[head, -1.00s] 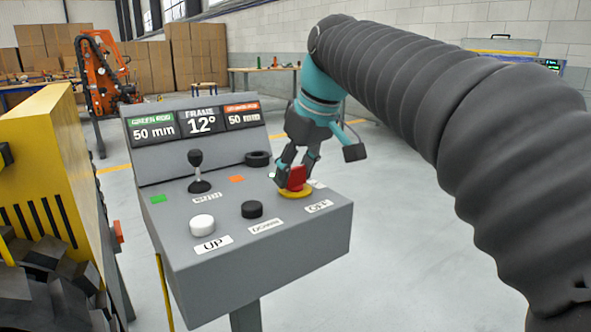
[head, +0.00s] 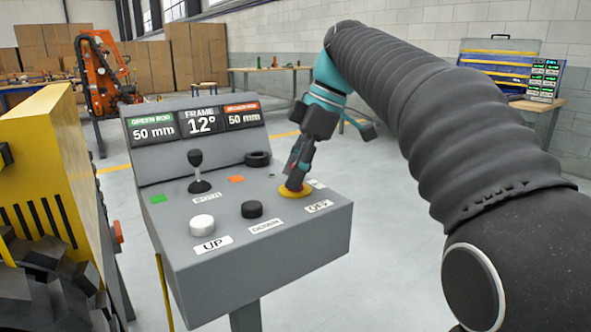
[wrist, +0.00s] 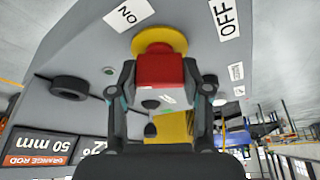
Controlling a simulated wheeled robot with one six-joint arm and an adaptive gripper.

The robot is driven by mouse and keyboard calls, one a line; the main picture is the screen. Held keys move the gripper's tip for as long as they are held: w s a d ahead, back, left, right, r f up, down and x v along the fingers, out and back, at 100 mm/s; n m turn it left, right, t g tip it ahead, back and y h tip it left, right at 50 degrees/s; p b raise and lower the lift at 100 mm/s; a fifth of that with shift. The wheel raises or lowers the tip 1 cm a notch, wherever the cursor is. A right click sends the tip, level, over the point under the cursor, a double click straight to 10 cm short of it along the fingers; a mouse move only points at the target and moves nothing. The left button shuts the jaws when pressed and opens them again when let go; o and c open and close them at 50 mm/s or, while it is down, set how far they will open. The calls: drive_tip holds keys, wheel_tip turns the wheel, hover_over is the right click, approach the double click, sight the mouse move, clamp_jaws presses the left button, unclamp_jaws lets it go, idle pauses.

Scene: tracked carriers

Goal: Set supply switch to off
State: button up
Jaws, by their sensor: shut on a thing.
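The supply switch is a red knob (wrist: 160,70) on a round yellow base (wrist: 160,36). The base also shows at the right of the console in the head view (head: 295,192), where my fingers mostly cover the knob. An ON label (wrist: 128,14) and an OFF label (wrist: 224,18) lie on either side of the base. The OFF label shows in the head view too (head: 318,206). My gripper (head: 297,180) is shut on the red knob, one finger on each side. Which label the knob points to cannot be told.
The grey console (head: 270,262) also carries a black lever (head: 197,172), a white UP button (head: 202,225), a black button (head: 252,209) and a black ring-shaped part (head: 257,159). A yellow machine (head: 45,150) stands close on the left. Floor right of the console is clear.

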drive_tip(key=n+g, duration=0.1)
drive_tip(key=n, duration=0.2)
drive_tip(key=n+g, duration=0.1)
drive_tip(key=n, duration=0.1)
drive_tip(key=shift+n+h, duration=0.3)
drive_tip(key=shift+n, duration=0.1)
idle(0.3)
drive_tip(key=o, duration=1.2)
drive_tip(key=shift+c, duration=0.2)
